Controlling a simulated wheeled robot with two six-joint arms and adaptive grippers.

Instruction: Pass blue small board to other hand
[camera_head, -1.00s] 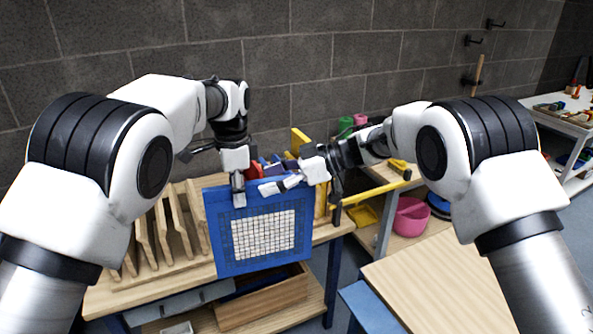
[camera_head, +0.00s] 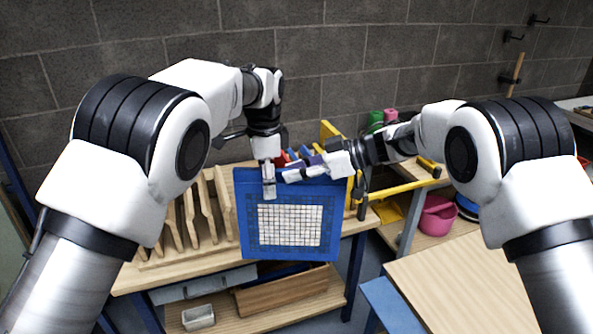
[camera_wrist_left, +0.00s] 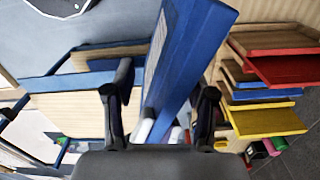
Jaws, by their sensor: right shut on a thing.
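The blue small board (camera_head: 290,247), with a white gridded panel in its middle, hangs nearly upright in front of the workbench in the head view. My right gripper (camera_head: 303,173) is shut on its top edge. My left gripper (camera_head: 269,180) is at the top left of the board, one finger showing over its front face. In the left wrist view the board (camera_wrist_left: 190,50) passes between the widely spread fingers of my left gripper (camera_wrist_left: 160,112), with a gap on the left side. White fingertips of my right gripper show there too.
A wooden rack with upright slats (camera_head: 190,220) stands on the bench left of the board. Coloured trays (camera_wrist_left: 265,90) lie behind it. A pink bowl (camera_head: 437,215) is on a shelf to the right. A wooden tabletop (camera_head: 470,275) is at lower right.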

